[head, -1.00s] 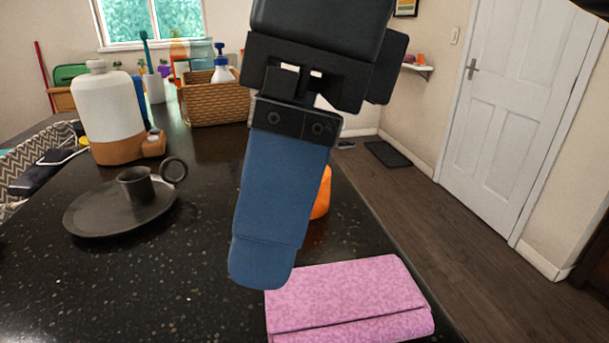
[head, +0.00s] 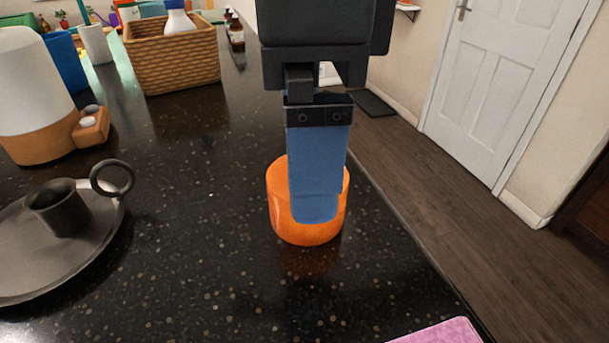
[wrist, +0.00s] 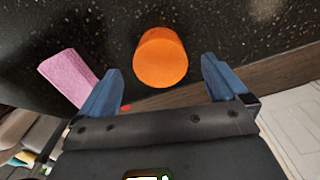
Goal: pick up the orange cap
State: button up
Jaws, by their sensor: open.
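The orange cap (head: 308,229) stands on the dark speckled counter near its right edge. In the head view my gripper (head: 316,208) is in front of it, and one blue finger hides part of the cap. In the wrist view the cap (wrist: 160,58) lies ahead of the two spread blue fingers, roughly midway between them. My gripper (wrist: 160,82) is open and empty. I cannot tell whether any finger touches the cap.
A dark candle holder (head: 62,235) and a white and brown dispenser (head: 38,100) stand to the left. A wicker basket (head: 172,58) is behind. A pink cloth-like item (head: 442,333) lies at the front right. The counter around the cap is clear.

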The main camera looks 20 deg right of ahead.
jog(key=shift+a+f+p, duration=0.2)
jog(key=shift+f+p, duration=0.2)
jog(key=shift+f, duration=2.2)
jog(key=c, duration=1)
